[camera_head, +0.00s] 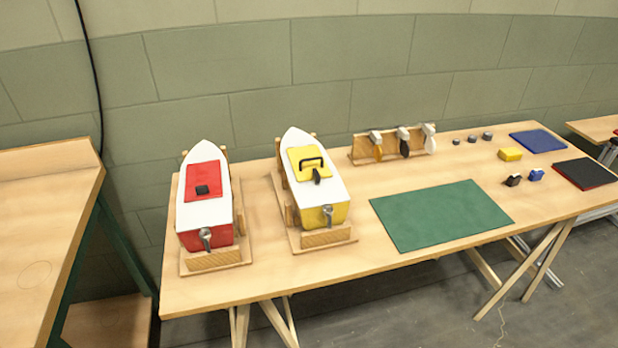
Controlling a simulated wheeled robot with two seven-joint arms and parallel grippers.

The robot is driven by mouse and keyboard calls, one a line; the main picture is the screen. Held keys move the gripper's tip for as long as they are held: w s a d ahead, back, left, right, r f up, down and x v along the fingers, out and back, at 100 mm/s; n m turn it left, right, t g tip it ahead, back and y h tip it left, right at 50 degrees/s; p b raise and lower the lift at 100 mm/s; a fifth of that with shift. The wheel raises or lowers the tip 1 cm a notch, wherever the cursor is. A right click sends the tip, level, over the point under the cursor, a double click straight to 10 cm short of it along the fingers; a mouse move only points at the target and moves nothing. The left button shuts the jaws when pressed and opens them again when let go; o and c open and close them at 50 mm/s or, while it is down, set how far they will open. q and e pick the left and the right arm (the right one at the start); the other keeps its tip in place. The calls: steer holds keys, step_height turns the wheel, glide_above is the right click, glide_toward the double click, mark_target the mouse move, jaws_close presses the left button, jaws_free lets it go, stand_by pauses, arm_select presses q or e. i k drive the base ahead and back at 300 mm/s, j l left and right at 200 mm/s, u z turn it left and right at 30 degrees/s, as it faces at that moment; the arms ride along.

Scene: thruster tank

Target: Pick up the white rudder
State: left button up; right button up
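The white rudder (429,136) is at the right end of a wooden rack (360,151) at the back of the table. A black rudder (404,142) and a yellow rudder (377,146) stand beside it to the left, in the same rack. All have grey upper parts or fittings. Neither of my grippers is in the head view.
A red-and-white boat (205,215) and a yellow-and-white boat (330,190) sit in wooden cradles on the table's left. A green mat (440,214) lies in front of the rack. Small blocks, including a yellow one (510,154), and a blue pad (538,141) lie right.

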mark_target(430, 145)
steer(key=i+l+u, duration=0.1)
steer(key=l, duration=0.25)
steer(key=i+l+u, duration=0.15)
steer(key=l, duration=0.25)
steer(key=i+l+u, duration=0.1)
steer(key=l, duration=0.3)
steer(key=i+l+u, duration=0.15)
steer(key=l, duration=0.3)
steer(key=i+l+u, duration=0.1)
steer(key=l, duration=0.3)
steer(key=i, duration=0.05)
